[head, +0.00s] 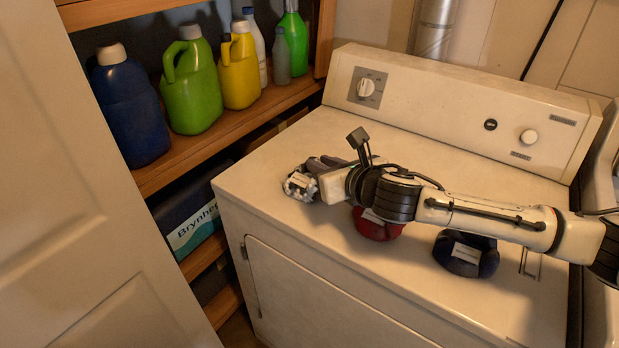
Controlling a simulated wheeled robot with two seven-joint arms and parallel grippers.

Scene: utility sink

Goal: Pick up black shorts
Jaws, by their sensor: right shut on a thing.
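My right arm reaches in from the right across the top of a white dryer. My right gripper (300,186) is near the dryer top's left side, shut on dark cloth that looks like the black shorts (322,163). Only a small dark part of the cloth shows behind the gripper and wrist; the rest is hidden. I cannot tell whether the cloth still touches the dryer top. My left gripper is not in view.
On the dryer (270,154), a red item (377,230) lies partly under my arm and a dark blue item (466,262) lies right of it. A wooden shelf (222,122) at left holds several bottles, including a green jug (190,90). A pale door (80,200) stands left.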

